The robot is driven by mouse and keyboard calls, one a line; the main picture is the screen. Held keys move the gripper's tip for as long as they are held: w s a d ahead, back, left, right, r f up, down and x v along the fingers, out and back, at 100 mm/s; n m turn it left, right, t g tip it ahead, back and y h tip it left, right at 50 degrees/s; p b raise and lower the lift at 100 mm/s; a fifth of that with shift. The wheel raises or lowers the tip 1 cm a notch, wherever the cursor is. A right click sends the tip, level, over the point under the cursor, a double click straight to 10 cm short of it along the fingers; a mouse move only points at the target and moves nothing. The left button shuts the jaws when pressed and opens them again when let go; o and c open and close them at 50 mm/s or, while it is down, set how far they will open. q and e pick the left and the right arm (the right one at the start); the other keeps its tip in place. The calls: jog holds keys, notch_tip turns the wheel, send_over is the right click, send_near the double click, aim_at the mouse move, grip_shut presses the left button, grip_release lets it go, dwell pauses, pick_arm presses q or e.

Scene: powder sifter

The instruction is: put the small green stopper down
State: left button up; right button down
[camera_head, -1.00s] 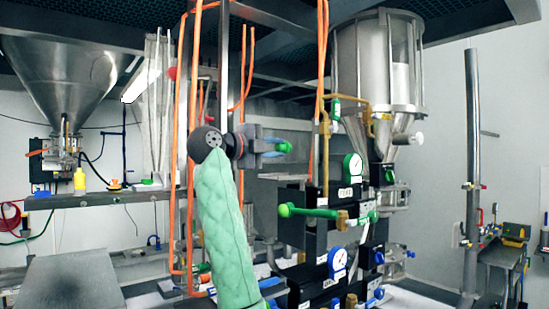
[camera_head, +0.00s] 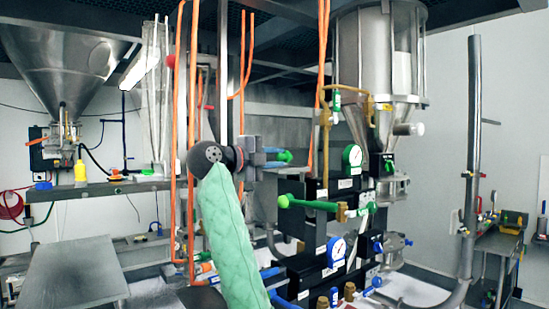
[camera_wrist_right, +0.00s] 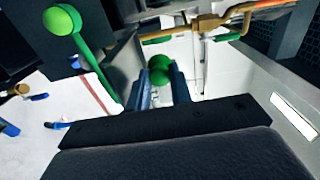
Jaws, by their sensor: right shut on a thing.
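My right gripper (camera_head: 280,156) comes up on a pale green sleeved arm and points right, in front of the machine. It is shut on the small green stopper (camera_head: 287,156), which sits at the tips of the blue fingers, held in the air. In the right wrist view the stopper (camera_wrist_right: 159,64) shows as a round green shape between the two blue fingers (camera_wrist_right: 161,88). Its lower part is partly hidden there. My left gripper is not in view.
A green ball-ended lever (camera_head: 308,204) lies just below my right gripper, beside dials (camera_head: 352,155) and black blocks. Orange hoses (camera_head: 194,110) hang close to the arm. A grey table (camera_head: 72,277) at lower left is bare. A shelf (camera_head: 105,187) at left bears small items.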

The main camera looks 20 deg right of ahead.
jog(key=shift+f, duration=0.35)
jog(key=c, duration=1.3)
grip_release()
jog(key=shift+o, duration=0.2)
jog(key=shift+f, duration=0.15)
